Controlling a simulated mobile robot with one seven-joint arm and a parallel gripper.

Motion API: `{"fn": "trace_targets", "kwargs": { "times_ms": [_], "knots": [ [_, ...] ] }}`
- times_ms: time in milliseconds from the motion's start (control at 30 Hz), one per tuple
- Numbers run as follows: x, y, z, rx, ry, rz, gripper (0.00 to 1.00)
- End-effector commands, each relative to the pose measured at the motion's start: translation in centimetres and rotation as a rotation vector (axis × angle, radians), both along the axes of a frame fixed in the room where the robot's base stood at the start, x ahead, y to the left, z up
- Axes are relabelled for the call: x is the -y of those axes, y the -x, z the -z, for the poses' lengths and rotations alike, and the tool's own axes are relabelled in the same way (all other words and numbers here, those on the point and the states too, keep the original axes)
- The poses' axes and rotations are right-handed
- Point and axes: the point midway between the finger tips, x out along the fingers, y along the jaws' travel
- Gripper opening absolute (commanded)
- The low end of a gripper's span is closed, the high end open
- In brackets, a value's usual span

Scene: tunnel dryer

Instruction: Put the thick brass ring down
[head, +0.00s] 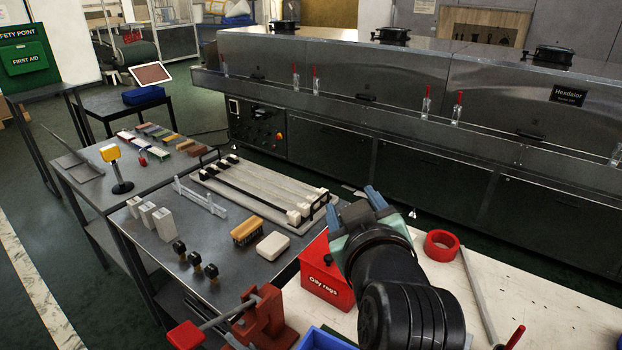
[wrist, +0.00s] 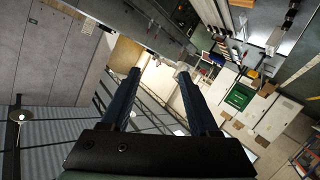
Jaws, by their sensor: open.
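My gripper (head: 374,196) is raised above the gap between the workbench and the dryer in the head view, with its blue fingers pointing away. In the wrist view the two fingers of my gripper (wrist: 160,74) stand apart with nothing between them. I see no brass ring in either view. A thick red ring (head: 441,246) lies flat on the pale bench to the right of my arm, apart from my gripper.
A red oily-rags bin (head: 325,283) stands left of my arm. A grey table (head: 215,241) holds white blocks, a brush and a rack. The long steel dryer (head: 400,80) stands behind. The pale bench (head: 550,290) has free room at right.

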Motion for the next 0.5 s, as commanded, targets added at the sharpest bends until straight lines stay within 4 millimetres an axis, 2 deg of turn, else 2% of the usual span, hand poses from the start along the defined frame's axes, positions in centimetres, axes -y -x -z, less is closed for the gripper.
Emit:
{"fn": "trace_targets", "kwargs": {
  "times_ms": [33,100,200,300,333,400,500],
  "knots": [
    [-0.8,0.5,-5.3,0.156,-0.042,0.030,0.61],
    [-1.9,2.2,-12.0,0.367,-0.124,0.053,0.61],
    [-3.5,6.2,-20.0,0.635,-0.243,0.038,0.61],
    [-4.8,10.5,-25.6,0.840,-0.341,-0.006,0.61],
    [-5.1,11.6,-26.7,0.887,-0.366,-0.022,0.61],
    [-5.6,13.7,-28.7,0.971,-0.410,-0.051,0.61],
    [-6.0,15.5,-30.1,1.036,-0.444,-0.077,0.61]
  ]
}}
